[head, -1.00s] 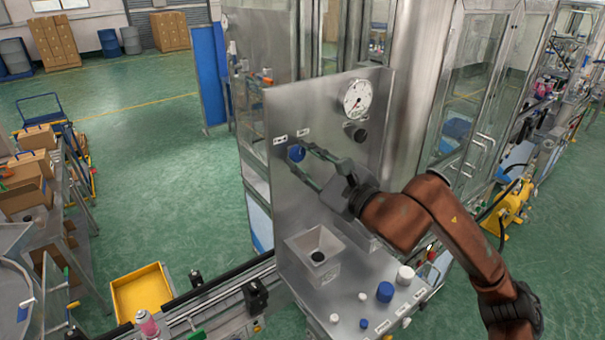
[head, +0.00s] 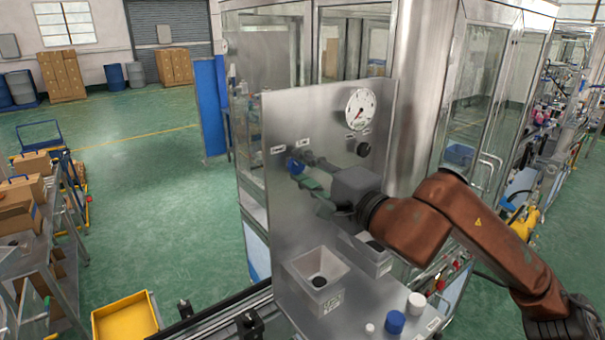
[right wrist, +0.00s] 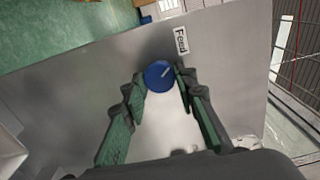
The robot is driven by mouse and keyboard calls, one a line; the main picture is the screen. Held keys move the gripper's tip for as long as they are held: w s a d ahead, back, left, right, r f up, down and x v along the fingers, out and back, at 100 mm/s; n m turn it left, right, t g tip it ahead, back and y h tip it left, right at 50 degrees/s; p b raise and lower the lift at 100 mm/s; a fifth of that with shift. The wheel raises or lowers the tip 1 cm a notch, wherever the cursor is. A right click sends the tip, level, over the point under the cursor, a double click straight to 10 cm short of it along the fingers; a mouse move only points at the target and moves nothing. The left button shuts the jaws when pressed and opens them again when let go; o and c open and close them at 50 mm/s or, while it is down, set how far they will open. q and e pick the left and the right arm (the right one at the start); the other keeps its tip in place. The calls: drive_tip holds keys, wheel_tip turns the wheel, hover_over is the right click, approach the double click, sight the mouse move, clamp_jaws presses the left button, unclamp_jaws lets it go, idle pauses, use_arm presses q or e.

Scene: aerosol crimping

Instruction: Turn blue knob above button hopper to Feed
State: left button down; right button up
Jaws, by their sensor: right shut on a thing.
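The blue knob (head: 294,166) sits on the upright steel panel (head: 290,215), below two small labels, above the grey hopper (head: 300,272). My right gripper (head: 303,170) is shut on the knob, with one finger above and one below in the head view. In the right wrist view the knob (right wrist: 159,76) lies between the fingertips (right wrist: 160,80). Its white mark slants up and right, roughly toward the label reading "Feed" (right wrist: 181,40). The other label's text is too small to read. My left gripper is in neither view.
A round gauge (head: 361,109) and a dark knob (head: 363,149) are on the panel to the right. Blue and white caps (head: 396,322) stand on the ledge below. A second hopper (head: 372,254) is partly behind my arm. Open floor lies left of the panel.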

drive_tip(key=shift+f+n, duration=0.1)
drive_tip(key=shift+n, duration=0.5)
drive_tip(key=shift+a, duration=0.1)
drive_tip(key=o, duration=1.2)
drive_tip(key=shift+c, duration=0.2)
drive_tip(key=shift+s, duration=0.1)
drive_tip(key=v, duration=1.2)
